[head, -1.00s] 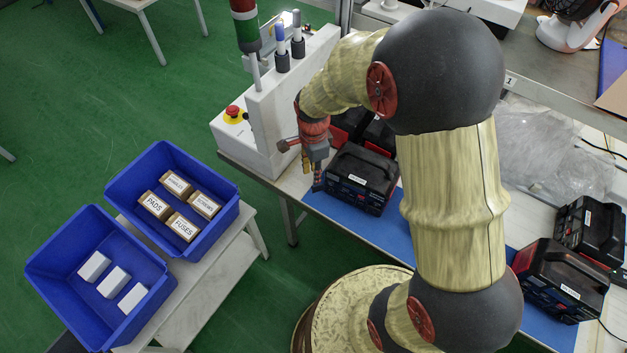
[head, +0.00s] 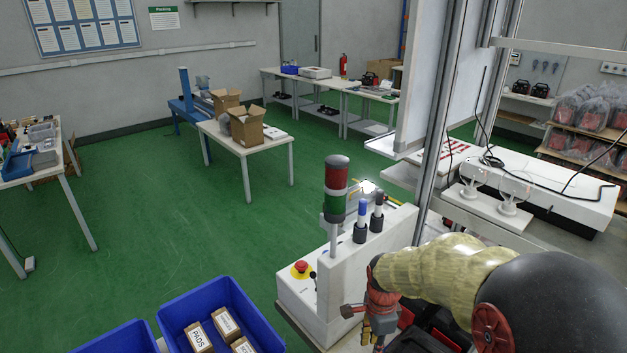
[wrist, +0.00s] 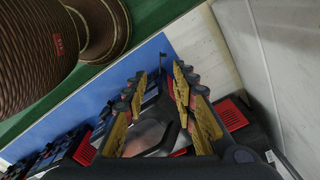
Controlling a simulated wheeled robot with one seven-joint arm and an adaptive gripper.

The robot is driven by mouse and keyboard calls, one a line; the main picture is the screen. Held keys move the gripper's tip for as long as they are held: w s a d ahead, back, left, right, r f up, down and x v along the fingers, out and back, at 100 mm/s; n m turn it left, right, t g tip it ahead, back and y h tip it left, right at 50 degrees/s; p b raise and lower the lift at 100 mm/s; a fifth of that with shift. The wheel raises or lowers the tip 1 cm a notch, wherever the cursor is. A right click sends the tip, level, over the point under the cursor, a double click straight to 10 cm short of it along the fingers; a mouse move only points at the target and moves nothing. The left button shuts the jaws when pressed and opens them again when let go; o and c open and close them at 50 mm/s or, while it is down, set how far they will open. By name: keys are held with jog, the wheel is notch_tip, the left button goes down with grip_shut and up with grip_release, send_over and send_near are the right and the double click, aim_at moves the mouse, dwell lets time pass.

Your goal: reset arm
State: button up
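My arm (head: 445,265) reaches in from the lower right of the head view. My gripper (head: 378,342) hangs downward beside the white machine, close to the bottom edge. In the wrist view my gripper (wrist: 160,75) has its two yellow-padded fingers apart, with nothing held between them. Below and around the fingers are black and red power units (wrist: 235,115) on the bench, partly hidden by the gripper. A blue mat (wrist: 75,98) lies on the bench.
A white machine (head: 345,270) with a red-green signal tower (head: 336,190) and a red stop button (head: 300,268) stands beside my gripper. Blue bins (head: 255,318), one with labelled boxes, are at lower left. Green floor (head: 190,220) is open behind.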

jog(key=s+r+n+t, duration=0.5)
jog(key=s+r+n, duration=1.2)
jog(key=r, duration=0.6)
jog(key=shift+s+t, duration=0.3)
jog(key=shift+s, duration=0.4)
